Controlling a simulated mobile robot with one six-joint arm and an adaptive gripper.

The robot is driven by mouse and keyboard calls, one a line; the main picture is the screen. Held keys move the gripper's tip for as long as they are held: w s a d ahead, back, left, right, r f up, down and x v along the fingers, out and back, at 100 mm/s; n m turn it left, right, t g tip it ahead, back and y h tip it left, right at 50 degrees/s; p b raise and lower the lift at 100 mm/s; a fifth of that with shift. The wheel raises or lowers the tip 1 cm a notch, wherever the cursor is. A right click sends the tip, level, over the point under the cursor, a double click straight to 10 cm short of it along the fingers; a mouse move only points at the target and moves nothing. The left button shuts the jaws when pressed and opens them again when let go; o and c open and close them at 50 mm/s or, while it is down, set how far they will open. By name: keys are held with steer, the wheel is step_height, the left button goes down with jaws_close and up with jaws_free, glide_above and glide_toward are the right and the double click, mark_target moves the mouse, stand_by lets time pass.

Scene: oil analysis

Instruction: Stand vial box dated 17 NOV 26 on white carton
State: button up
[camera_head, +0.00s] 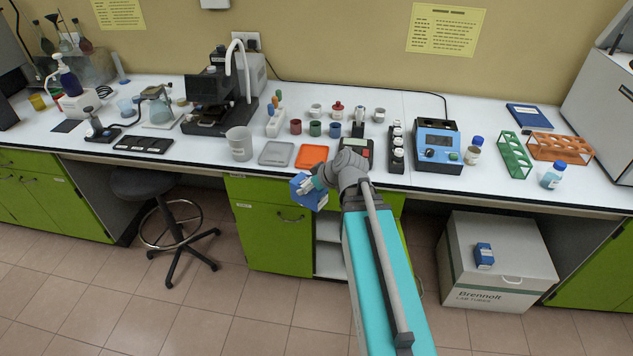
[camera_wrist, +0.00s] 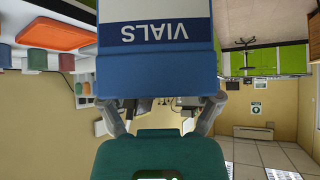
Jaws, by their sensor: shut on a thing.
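A blue vial box (camera_head: 306,194) is held by my gripper (camera_head: 318,181) in front of the bench's front edge, tilted in the head view. In the wrist view the box (camera_wrist: 156,70) fills the upper middle, with a white label reading VIALS upside down; no date is readable. My gripper (camera_wrist: 163,108) is shut on it, a finger at each side. The white carton (camera_head: 465,260) stands on the floor at the lower right. Another small blue box (camera_head: 483,256) with a white label is at its top; its date is too small to read.
The white bench (camera_head: 70,140) carries several tools, an orange tray (camera_head: 312,155), a grey beaker (camera_head: 239,143) and a blue instrument (camera_head: 437,146). A black stool (camera_head: 145,183) stands at left. The floor between stool and carton is clear apart from my arm.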

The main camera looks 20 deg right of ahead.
steer(key=s+a+r+n+g+y+p, duration=0.1)
steer(key=a+r+n+p, duration=0.1)
steer(key=a+r+p, duration=0.2)
steer(key=s+a+r+n+g+y+p, duration=0.1)
steer(key=a+r+p, duration=0.3)
steer(key=r+p, duration=0.6)
step_height(320, 180, up, 2)
steer(key=shift+s+a+r+n+y+p, duration=0.15)
steer(key=shift+n+y+p, duration=0.2)
steer(key=shift+n, duration=0.35)
